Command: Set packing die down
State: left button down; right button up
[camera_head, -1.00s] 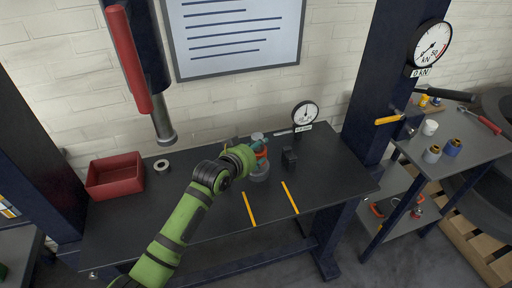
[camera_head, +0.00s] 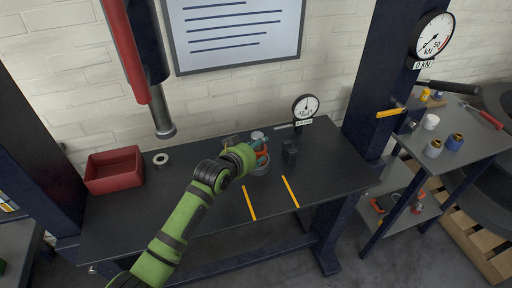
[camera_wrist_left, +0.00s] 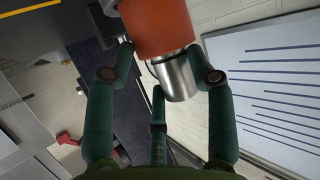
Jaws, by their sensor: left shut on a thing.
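The packing die, which I take to be the orange and silver cylinder (camera_wrist_left: 160,30), is between the fingers of my left gripper (camera_wrist_left: 165,70) in the left wrist view. Its orange part is nearest the top edge and its bare metal part points down in the picture. In the head view my left gripper (camera_head: 258,150) is shut on it above the dark workbench (camera_head: 210,215), and only a little orange shows past the fingers. A grey round piece (camera_head: 260,168) is just below the gripper. I cannot tell whether the die touches it or the bench. My right gripper is out of view.
A black block (camera_head: 289,152) and a dial gauge (camera_head: 305,108) stand right of the gripper. A red bin (camera_head: 113,170) and a grey ring (camera_head: 160,160) are at the left. Two yellow strips mark the front, where the bench is clear.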

pick_arm(q)
jog(key=shift+w, duration=0.1)
dwell(0.7)
jog(key=shift+c, duration=1.8)
grip_release()
jog(key=shift+s+f, duration=0.25)
jog(key=shift+f, duration=0.25)
jog(key=shift+s+a+r, duration=0.1)
jog(key=shift+a+r, duration=0.05)
jog(key=shift+r, duration=0.05)
jog(key=v, duration=1.1)
jog(key=shift+s+r, duration=0.25)
jog(key=shift+r, duration=0.15)
grip_shut()
